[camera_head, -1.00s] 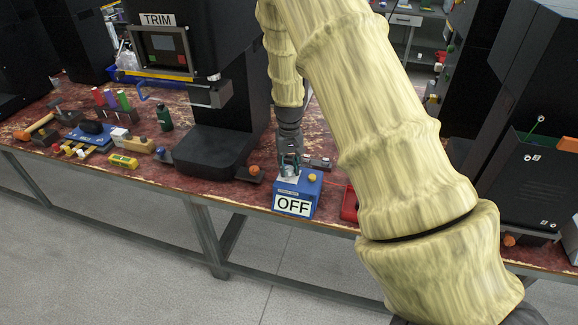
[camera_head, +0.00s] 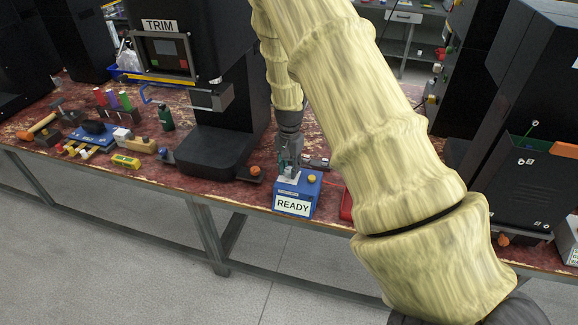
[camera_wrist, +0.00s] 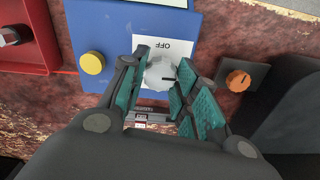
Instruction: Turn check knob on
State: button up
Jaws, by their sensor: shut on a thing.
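The check knob (camera_wrist: 161,73) is a white-grey round knob with a dark pointer line, on top of a blue box (camera_head: 310,190). In the wrist view a white plate marked OFF lies beside it. The front sign (camera_head: 292,205) reads READY in the head view. A yellow button (camera_wrist: 92,63) sits on the same box top. My gripper (camera_wrist: 165,90) points down over the box, its teal-padded fingers on either side of the knob and shut on it. In the head view my gripper (camera_head: 288,165) partly covers the knob.
An orange knob on a dark base (camera_wrist: 238,80) sits beside the box. A red tray (camera_head: 346,205) lies on its other side. The black TRIM machine (camera_head: 215,150) stands left of my arm. Tools and small parts crowd the bench's left end.

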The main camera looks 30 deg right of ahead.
aim_at(289, 169)
jog(key=shift+d+m, duration=0.1)
jog(key=shift+m, duration=0.2)
jog(key=shift+r, duration=0.1)
jog(key=o, duration=1)
jog(key=shift+c, duration=0.2)
jog(key=shift+o, duration=0.3)
notch_tip(289, 169, up, 10)
jog(key=shift+w+r, duration=0.15)
jog(key=shift+r, duration=0.75)
